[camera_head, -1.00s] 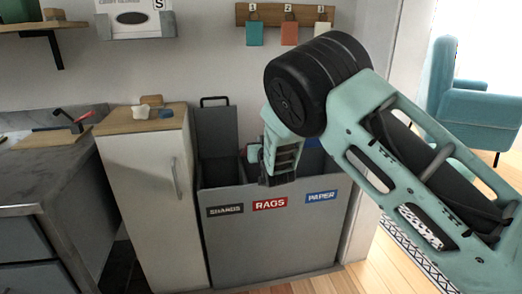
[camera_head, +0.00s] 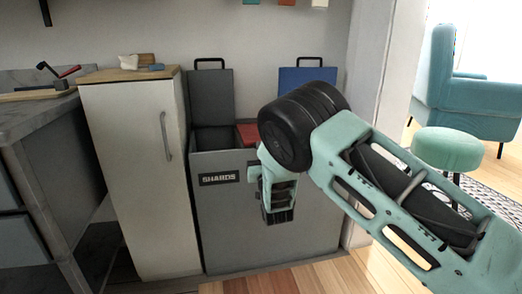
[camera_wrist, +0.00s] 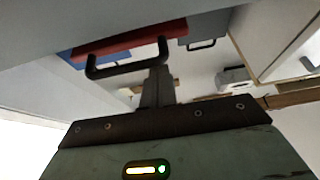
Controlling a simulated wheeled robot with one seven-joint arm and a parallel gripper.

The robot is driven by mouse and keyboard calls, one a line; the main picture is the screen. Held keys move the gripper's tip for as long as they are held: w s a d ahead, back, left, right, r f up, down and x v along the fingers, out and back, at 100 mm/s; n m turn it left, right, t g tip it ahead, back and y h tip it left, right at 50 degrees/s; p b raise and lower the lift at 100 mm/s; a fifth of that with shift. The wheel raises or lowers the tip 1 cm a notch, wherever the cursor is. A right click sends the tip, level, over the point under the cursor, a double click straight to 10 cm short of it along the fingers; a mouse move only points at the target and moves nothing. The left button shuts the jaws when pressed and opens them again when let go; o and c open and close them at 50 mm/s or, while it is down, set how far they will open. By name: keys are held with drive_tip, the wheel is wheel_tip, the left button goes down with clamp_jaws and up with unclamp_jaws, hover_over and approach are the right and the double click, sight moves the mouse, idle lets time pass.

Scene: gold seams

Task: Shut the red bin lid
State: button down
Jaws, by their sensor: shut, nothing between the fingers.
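The red lid (camera_head: 247,134) lies about level over the middle compartment of the grey bin (camera_head: 222,240), low at the rim. My arm hides its right part. In the wrist view the red lid (camera_wrist: 130,42) shows nearly edge-on with its black handle (camera_wrist: 125,66). I cannot tell whether it is fully seated. My gripper (camera_head: 280,217) is shut and empty, pointing down in front of the bin face, below the lid. Its fingers (camera_wrist: 156,88) overlap the handle's edge in the wrist view; contact is unclear.
The grey lid (camera_head: 211,98) and blue lid (camera_head: 306,80) stand upright on either side. A white cabinet (camera_head: 140,180) stands left of the bin. A green stool (camera_head: 447,150) and armchair (camera_head: 468,85) are at the right.

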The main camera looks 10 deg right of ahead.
drive_tip(key=shift+f+b, duration=0.45)
drive_tip(key=shift+f, duration=0.4)
